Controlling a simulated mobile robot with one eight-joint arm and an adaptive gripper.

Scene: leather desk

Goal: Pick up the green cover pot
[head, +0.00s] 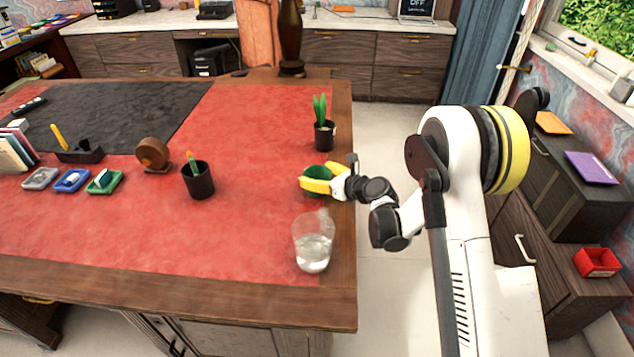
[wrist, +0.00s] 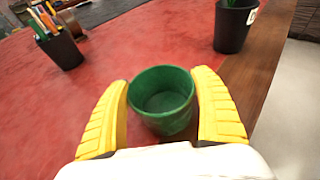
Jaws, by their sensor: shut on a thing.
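The green cover pot (wrist: 162,98) is an empty, round, open-topped pot, upright between my yellow fingers in the wrist view. In the head view the green pot (head: 318,173) is partly hidden by my fingers, near the right edge of the red leather desk top. My gripper (head: 322,184) is shut on the pot, with a finger on each side of it; the gripper (wrist: 163,112) also shows in the wrist view. I cannot tell whether the pot's base touches the desk.
A glass of water (head: 313,242) stands close in front of my gripper. A black pot with a green plant (head: 325,135) stands behind it. A black pencil cup (head: 198,181) is to the left. The red desk top (head: 250,225) between is clear.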

